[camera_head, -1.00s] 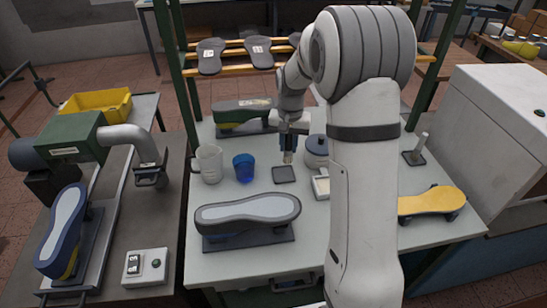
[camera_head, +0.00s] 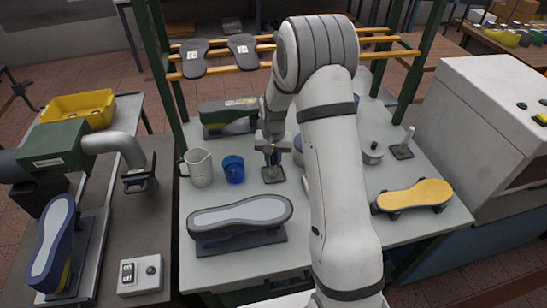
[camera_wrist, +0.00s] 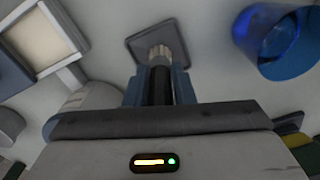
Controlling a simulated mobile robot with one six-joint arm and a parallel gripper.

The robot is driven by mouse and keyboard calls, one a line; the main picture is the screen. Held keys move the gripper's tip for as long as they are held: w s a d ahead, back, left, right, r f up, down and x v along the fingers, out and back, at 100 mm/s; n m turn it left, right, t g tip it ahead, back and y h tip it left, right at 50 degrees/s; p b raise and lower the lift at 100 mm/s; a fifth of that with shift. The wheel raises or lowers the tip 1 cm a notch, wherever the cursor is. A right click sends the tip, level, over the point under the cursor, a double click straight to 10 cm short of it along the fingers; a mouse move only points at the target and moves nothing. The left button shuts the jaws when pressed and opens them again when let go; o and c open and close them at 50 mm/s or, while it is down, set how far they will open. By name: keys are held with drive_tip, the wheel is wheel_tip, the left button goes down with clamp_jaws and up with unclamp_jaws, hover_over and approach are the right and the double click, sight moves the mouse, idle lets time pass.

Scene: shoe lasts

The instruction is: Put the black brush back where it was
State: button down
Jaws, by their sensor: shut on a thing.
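My gripper (camera_head: 272,152) is shut on the black brush, in the middle of the white bench. In the wrist view, the brush's black handle (camera_wrist: 160,86) sits between my blue-grey fingers (camera_wrist: 160,90). Its pale tip points at a dark square pad (camera_wrist: 140,45) and overlaps it. In the head view, my gripper is right above this pad (camera_head: 273,179). The brush is mostly hidden there, and I cannot tell whether its tip touches the pad.
A blue cup (camera_head: 233,170) and a white jug (camera_head: 199,168) stand left of the pad. A shoe last (camera_head: 240,214) lies in front, and another (camera_head: 226,112) behind. A pale tray (camera_wrist: 40,38) shows beside the pad in the wrist view.

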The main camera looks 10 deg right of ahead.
drive_tip(key=shift+s, duration=0.1)
drive_tip(key=shift+f, duration=0.15)
drive_tip(key=c, duration=1.2)
unclamp_jaws()
drive_tip(key=shift+c, duration=0.2)
wheel_tip(320, 180, up, 12)
drive_tip(key=shift+r+b, duration=0.15)
drive_tip(key=shift+b, duration=0.85)
drive_tip(key=s+r+n+t, duration=0.2)
drive_tip(key=s+r, duration=0.8)
drive_tip(key=s, duration=0.4)
drive_tip(key=s+n+t, duration=0.1)
drive_tip(key=s, duration=1.3)
drive_tip(key=shift+s+d+n, duration=0.15)
drive_tip(key=shift+s+n, duration=0.15)
drive_tip(key=shift+s, duration=0.1)
